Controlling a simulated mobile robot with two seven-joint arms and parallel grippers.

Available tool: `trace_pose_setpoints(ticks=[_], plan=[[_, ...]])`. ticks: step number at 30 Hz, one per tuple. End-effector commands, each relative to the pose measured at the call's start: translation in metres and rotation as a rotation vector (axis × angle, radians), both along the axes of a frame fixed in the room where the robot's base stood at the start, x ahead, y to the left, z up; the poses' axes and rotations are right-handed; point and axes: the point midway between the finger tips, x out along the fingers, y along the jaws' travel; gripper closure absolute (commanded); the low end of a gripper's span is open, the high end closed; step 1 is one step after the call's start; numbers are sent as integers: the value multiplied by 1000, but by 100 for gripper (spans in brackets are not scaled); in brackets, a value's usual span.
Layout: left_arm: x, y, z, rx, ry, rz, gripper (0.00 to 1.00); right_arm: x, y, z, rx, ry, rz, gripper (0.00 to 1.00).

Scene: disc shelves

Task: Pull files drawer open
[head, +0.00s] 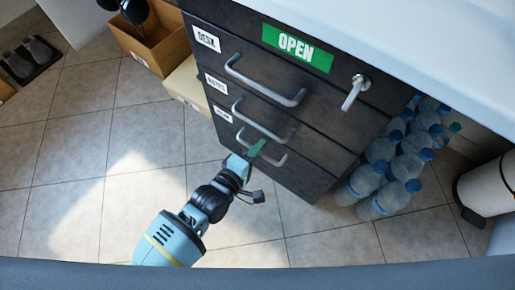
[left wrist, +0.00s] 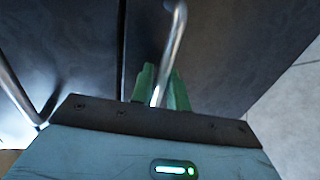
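The dark drawer unit (head: 310,170) has three stacked drawers with silver bar handles and white labels. The top label reads like "DESK"; the lower two are too small to read surely. The bottom drawer's handle (head: 278,160) is at my left gripper (head: 256,149). In the left wrist view the green fingers (left wrist: 161,88) lie on both sides of the handle bar (left wrist: 175,40), close against it, so the gripper looks shut on it. The bottom drawer front looks flush with the others. My right gripper is not in view.
A silver key or lever (head: 354,92) sticks out near the top drawer, beside a green "OPEN" sign (head: 297,47). Several water bottles (head: 388,185) stand right of the unit, with a white bin (head: 490,188) beyond. Cardboard boxes (head: 148,50) stand left. The tiled floor in front is clear.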

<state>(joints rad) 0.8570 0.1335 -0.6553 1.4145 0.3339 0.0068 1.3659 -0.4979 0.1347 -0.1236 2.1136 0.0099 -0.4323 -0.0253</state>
Motion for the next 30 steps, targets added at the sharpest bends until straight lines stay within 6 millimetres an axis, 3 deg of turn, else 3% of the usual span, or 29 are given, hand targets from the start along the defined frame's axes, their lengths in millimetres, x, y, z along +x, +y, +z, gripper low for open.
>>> trace_pose_setpoints(ticks=[6,20,30], plan=[[0,0,0,0,0,0,100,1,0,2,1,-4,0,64],[-6,4,0,1,1,0,100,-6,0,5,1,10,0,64],[-43,31,2,3,1,-1,100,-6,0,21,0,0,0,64]])
